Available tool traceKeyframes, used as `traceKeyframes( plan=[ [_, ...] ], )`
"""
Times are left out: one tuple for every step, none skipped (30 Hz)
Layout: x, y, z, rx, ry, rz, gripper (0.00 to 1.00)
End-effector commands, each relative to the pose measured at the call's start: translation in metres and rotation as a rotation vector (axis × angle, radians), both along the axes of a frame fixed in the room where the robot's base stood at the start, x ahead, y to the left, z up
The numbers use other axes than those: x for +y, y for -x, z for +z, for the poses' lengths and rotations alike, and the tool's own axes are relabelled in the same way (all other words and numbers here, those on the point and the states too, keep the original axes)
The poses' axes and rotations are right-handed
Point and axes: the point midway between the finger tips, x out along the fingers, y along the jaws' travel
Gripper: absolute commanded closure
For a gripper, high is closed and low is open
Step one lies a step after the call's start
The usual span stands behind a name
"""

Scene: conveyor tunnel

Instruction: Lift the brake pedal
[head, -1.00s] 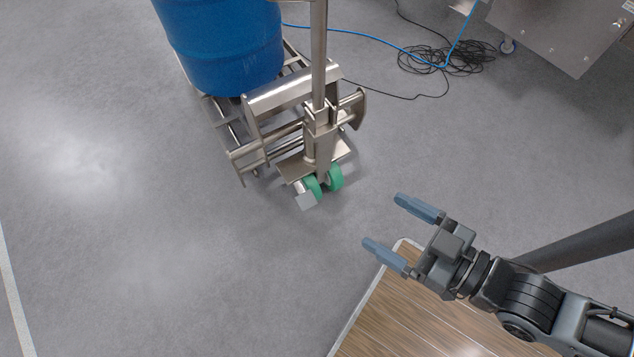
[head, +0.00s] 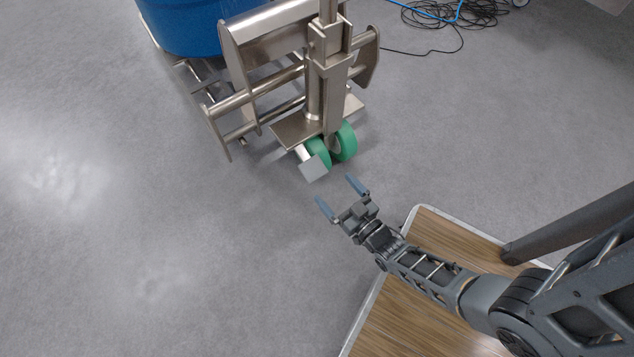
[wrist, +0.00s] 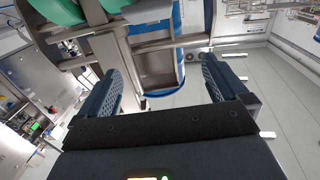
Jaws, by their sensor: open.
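The brake pedal appears to be the small flat grey plate (head: 314,168) low on the front of the metal pallet jack, just left of its green wheels (head: 344,142). My gripper (head: 337,190) is open and empty. In the head view its fingertips show just below and to the right of the pedal, with a small gap in the picture. In the wrist view the two dark fingers of my gripper (wrist: 160,92) stand wide apart, with metal frame parts and a green wheel (wrist: 62,12) beyond them. I cannot pick out the pedal in the wrist view.
The metal pallet jack (head: 292,130) carries a blue drum (head: 185,28) behind its steel frame. Loose black cable (head: 425,15) lies on the floor at the top right. The grey floor left of the jack is clear.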

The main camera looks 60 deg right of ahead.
Motion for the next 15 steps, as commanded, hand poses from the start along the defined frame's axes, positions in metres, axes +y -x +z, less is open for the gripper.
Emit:
traceKeyframes(
  plan=[
    [-0.005, -0.007, -0.023, -0.006, -0.002, -0.012, 0.0],
    [-0.006, -0.009, -0.029, -0.011, -0.002, -0.018, 0.0],
    [-0.009, -0.012, -0.035, -0.014, -0.002, -0.024, 0.0],
    [-0.01, -0.013, -0.038, -0.016, -0.004, -0.028, 0.0],
    [-0.011, -0.015, -0.041, -0.019, -0.004, -0.031, 0.0],
    [-0.012, -0.017, -0.043, -0.021, -0.004, -0.034, 0.0],
    [-0.013, -0.018, -0.045, -0.022, -0.005, -0.036, 0.0],
    [-0.013, -0.019, -0.045, -0.023, -0.004, -0.037, 0.0],
    [-0.014, -0.021, -0.046, -0.024, -0.004, -0.038, 0.0],
    [-0.015, -0.024, -0.046, -0.025, -0.004, -0.038, 0.0],
    [-0.017, -0.026, -0.045, -0.026, -0.004, -0.038, 0.0],
    [-0.018, -0.031, -0.045, -0.027, -0.004, -0.038, 0.0],
    [-0.02, -0.034, -0.045, -0.027, -0.004, -0.038, 0.0],
    [-0.022, -0.038, -0.045, -0.026, -0.004, -0.038, 0.0],
    [-0.024, -0.044, -0.045, -0.026, -0.004, -0.039, 0.0]
  ],
)
